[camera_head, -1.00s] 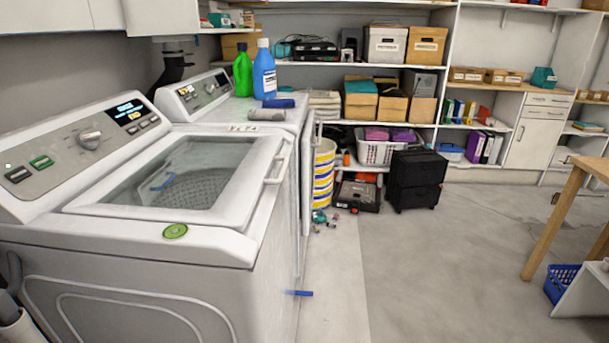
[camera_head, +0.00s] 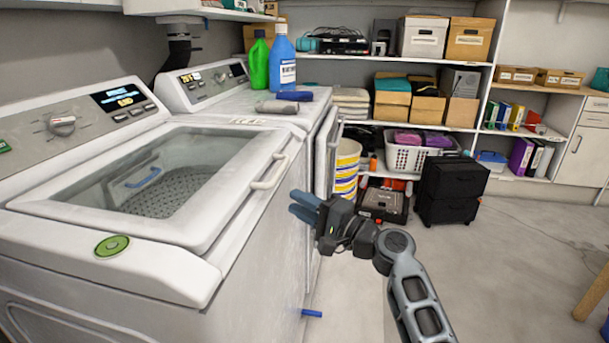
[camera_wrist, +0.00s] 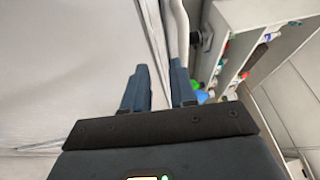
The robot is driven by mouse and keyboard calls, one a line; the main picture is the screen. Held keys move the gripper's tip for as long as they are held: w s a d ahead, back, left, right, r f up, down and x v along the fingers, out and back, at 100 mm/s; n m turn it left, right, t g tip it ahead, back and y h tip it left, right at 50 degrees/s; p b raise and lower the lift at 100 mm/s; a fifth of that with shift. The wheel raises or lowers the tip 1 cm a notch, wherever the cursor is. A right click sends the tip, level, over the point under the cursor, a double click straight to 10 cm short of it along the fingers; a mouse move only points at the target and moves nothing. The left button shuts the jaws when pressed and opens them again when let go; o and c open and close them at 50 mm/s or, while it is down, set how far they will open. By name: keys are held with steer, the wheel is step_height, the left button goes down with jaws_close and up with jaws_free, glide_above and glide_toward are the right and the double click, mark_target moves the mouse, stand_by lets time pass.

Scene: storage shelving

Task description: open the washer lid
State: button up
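The washer (camera_head: 160,265) stands at the left in the head view. Its white-framed glass lid (camera_head: 130,226) lies shut, with a white bar handle (camera_head: 268,178) on its right edge. My gripper (camera_head: 304,206) is just right of and slightly below the handle in the head view, with blue-grey fingers pointing left. In the wrist view my gripper (camera_wrist: 160,78) is open and empty, its two fingers apart.
A second machine with green (camera_head: 259,62) and blue (camera_head: 282,58) bottles on top stands behind.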

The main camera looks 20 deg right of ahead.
mark_target(279, 169)
steer(key=shift+t+y, duration=0.3)
steer(key=w+r, duration=0.1)
steer(key=w, duration=0.2)
steer(key=w+a+r, duration=0.1)
steer(key=w, duration=0.1)
steer(key=w+r, duration=0.2)
steer(key=w, duration=0.1)
steer(key=shift+w+a, duration=0.3)
steer(key=shift+a, duration=0.1)
steer(key=shift+r, duration=0.1)
jaws_close()
